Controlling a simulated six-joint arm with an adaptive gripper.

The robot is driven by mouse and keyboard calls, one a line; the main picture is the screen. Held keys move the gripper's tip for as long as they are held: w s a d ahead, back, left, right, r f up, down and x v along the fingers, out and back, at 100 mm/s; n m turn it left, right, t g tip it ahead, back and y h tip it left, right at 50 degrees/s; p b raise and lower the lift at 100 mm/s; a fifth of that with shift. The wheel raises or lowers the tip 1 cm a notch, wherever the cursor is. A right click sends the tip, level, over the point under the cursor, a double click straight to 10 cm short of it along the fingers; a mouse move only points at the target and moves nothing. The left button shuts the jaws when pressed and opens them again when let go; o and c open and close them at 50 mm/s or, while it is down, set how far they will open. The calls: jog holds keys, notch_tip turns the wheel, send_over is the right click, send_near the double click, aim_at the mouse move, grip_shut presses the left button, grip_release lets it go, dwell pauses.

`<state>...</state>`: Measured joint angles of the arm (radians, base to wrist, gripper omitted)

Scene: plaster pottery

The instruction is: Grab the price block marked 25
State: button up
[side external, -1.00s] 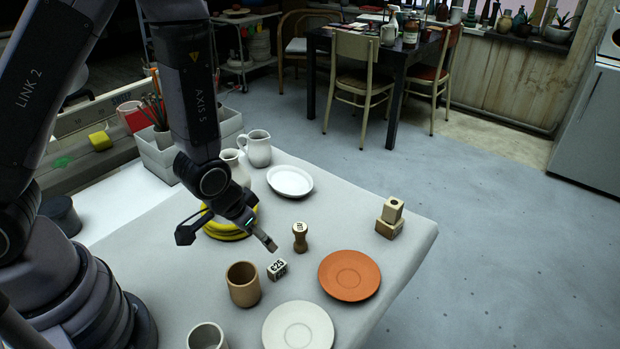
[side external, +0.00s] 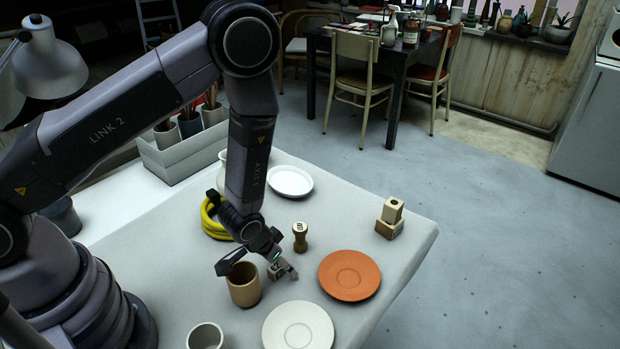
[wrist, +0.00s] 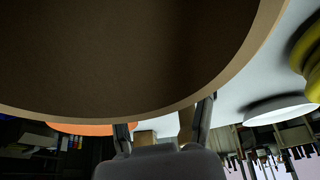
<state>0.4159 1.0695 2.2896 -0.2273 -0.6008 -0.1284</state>
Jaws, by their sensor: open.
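The price block marked 25 (side external: 276,273) is a small pale cube with dark marks on the grey table, between the brown cup and the orange plate. In the side view my gripper (side external: 283,268) is down at the block and partly covers it; its number is hard to read now. My gripper is open. In the wrist view its two fingers (wrist: 162,128) stand apart at the bottom, with a tan shape between them that I cannot identify for sure. Whether the fingers touch the block cannot be told.
The brown cup (side external: 243,287) stands close beside my gripper and its rim (wrist: 150,117) fills the wrist view. Near are a wooden stamp (side external: 300,237), an orange plate (side external: 350,262), a white plate (side external: 298,308) and a yellow coil (side external: 212,224).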

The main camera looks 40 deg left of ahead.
jog(key=c, duration=0.9)
